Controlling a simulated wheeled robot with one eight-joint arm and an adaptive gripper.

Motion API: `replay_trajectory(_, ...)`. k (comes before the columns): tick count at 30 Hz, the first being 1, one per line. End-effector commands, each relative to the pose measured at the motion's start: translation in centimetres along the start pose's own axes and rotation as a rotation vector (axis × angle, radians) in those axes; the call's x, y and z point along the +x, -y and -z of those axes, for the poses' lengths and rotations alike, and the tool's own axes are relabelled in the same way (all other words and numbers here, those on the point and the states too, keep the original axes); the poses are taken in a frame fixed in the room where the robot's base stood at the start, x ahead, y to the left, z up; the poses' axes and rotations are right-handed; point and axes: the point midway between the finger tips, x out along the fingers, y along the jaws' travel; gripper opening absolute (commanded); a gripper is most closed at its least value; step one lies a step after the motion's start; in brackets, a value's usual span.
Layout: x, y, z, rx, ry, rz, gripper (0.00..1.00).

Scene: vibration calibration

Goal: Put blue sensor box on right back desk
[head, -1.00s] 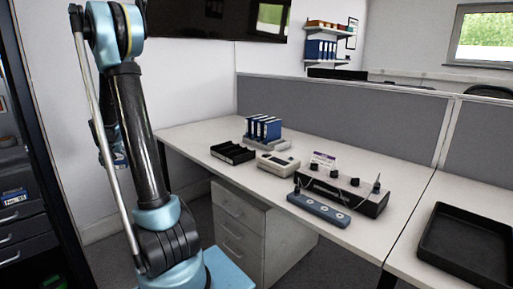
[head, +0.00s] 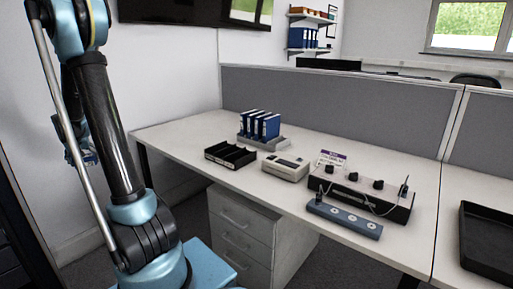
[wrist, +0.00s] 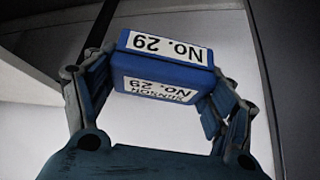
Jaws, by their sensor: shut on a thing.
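The blue sensor box (wrist: 150,69) has white labels reading "No. 29", upside down in the wrist view. My gripper (wrist: 157,79) is shut on it, with one finger at each side. In the head view my gripper (head: 84,156) hangs at the left behind my arm, apart from the desk, and the box is mostly hidden there. A white desk (head: 172,136) stands along the grey partition, with bare top at its left end and along its front. I cannot tell from the views whether it is the right back desk.
On the desk are blue binders (head: 262,124), a black tray (head: 230,155), a beige device (head: 284,167), a black unit with knobs (head: 360,190) and a blue-grey bar (head: 344,219). Another black tray (head: 488,242) is at the right. A drawer unit (head: 242,232) stands beneath.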

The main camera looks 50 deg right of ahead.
Motion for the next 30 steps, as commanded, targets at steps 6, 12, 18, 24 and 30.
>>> replay_trajectory(6, -0.1, 0.6, -0.1, -0.006, 0.0, 0.004, 0.49)
replay_trajectory(12, -0.1, -1.3, 0.5, 0.021, 0.0, -0.014, 0.49)
replay_trajectory(18, -0.2, -8.9, 2.5, 0.124, 0.0, -0.079, 0.49)
replay_trajectory(24, -1.1, -18.2, 4.1, 0.247, 0.0, -0.159, 0.49)
replay_trajectory(30, -2.6, -27.5, 4.5, 0.37, 0.0, -0.238, 0.49)
